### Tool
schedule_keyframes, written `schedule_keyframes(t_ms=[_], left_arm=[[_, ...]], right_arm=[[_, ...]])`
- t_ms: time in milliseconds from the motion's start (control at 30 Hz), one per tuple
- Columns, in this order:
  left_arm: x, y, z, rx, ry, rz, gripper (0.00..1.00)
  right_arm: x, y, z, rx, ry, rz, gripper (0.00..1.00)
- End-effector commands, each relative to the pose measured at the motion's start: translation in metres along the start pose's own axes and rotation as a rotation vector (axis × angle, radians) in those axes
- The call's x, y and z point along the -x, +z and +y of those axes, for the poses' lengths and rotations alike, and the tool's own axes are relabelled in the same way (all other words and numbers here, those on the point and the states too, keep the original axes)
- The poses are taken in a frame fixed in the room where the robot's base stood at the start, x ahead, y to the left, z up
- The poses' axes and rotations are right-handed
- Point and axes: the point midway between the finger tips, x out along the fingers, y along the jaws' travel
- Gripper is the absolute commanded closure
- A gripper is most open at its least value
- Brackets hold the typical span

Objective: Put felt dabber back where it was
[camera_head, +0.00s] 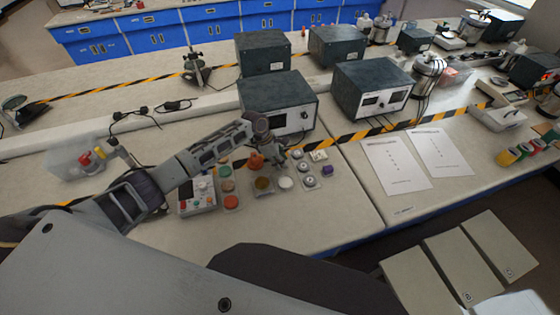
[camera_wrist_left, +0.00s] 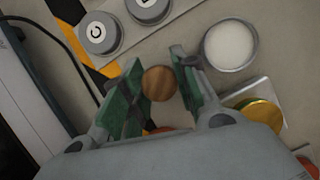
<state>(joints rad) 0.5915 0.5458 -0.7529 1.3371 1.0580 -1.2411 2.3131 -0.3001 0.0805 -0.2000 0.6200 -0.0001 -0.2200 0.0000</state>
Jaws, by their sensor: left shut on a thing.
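The felt dabber shows in the left wrist view as a round brown wooden top (camera_wrist_left: 158,83) between the two green-lined fingers of my left gripper (camera_wrist_left: 160,80). The gripper is shut on it. The dabber's lower part and felt are hidden. In the head view my left gripper (camera_head: 276,158) is low over the bench among small round items, and I cannot make out the dabber there. A white round pad in a grey dish (camera_wrist_left: 230,45) lies beside the fingers, also seen in the head view (camera_head: 286,182). My right gripper is not in view.
A gold disc (camera_head: 263,183) and an orange piece (camera_head: 256,163) lie close to the gripper. A control box (camera_head: 197,194) is left; instrument boxes (camera_head: 278,103) stand behind. The bench front is clear.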

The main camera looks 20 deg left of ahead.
Motion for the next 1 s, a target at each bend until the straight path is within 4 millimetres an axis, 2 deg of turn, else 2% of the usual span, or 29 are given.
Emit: schedule_keyframes(t_ms=[467,500,633,1000], left_arm=[[-0.0042,-0.0017,0.0,0.001,0.0,0.0,0.9],[-0.004,-0.0018,0.0001,0.0,0.0,0.0,0.66],[-0.0041,-0.0018,0.0001,0.0,0.0,0.0,0.49],[-0.0034,-0.0016,0.0002,0.0,0.0,0.0,0.49]], right_arm=[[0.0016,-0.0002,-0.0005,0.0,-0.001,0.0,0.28],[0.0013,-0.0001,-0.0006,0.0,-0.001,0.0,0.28],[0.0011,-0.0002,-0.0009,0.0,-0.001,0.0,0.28],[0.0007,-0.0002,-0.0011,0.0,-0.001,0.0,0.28]])
